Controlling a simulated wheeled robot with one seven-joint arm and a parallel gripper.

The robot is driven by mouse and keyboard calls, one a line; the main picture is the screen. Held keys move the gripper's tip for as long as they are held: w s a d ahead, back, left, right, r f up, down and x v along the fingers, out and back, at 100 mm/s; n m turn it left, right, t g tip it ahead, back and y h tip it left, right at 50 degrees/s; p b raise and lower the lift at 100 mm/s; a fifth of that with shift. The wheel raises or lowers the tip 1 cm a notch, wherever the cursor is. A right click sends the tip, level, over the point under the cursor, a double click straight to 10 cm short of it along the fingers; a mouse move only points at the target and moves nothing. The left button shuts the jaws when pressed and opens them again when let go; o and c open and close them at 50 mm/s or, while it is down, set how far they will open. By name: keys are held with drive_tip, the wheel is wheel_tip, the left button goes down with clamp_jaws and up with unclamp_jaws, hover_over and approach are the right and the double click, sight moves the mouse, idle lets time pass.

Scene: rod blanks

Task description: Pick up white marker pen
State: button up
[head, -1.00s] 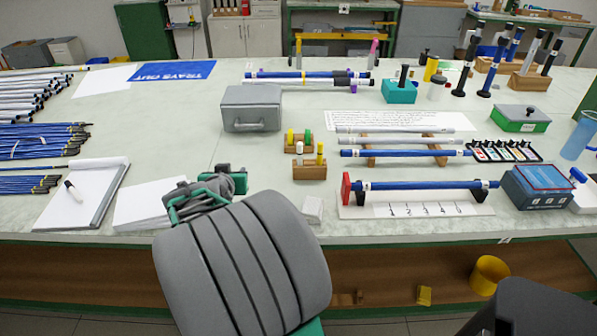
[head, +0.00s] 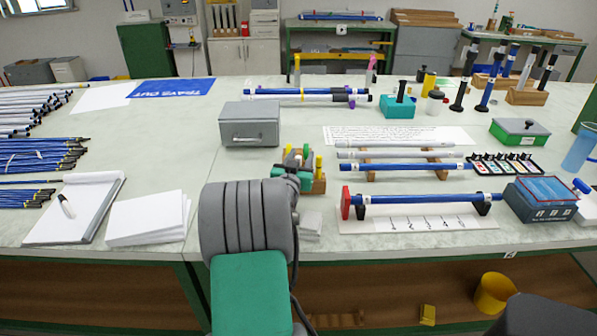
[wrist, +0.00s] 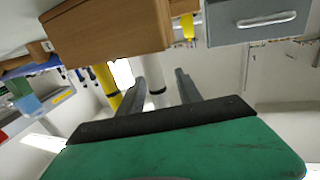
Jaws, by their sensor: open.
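In the wrist view, which shows the scene upside down, a white marker pen (wrist: 157,84) stands in a wooden pen block (wrist: 110,30). My gripper (wrist: 160,76) is open, with one finger on each side of the pen. I cannot tell whether either finger touches it. A yellow marker (wrist: 106,88) stands in the same block, close outside one finger. In the head view the block (head: 319,184) is partly hidden behind my wrist and green gripper body, and the fingers cannot be made out there.
A grey metal box (head: 249,124) stands behind and left of the block. A rack with a blue rod (head: 420,198) is to the right. Stacked paper (head: 147,218) and a notepad (head: 85,205) with a dark-and-white pen (head: 66,206) lie left. Bare tabletop lies between paper and box.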

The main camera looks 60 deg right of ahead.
clamp_jaws()
idle(0.3)
idle(0.4)
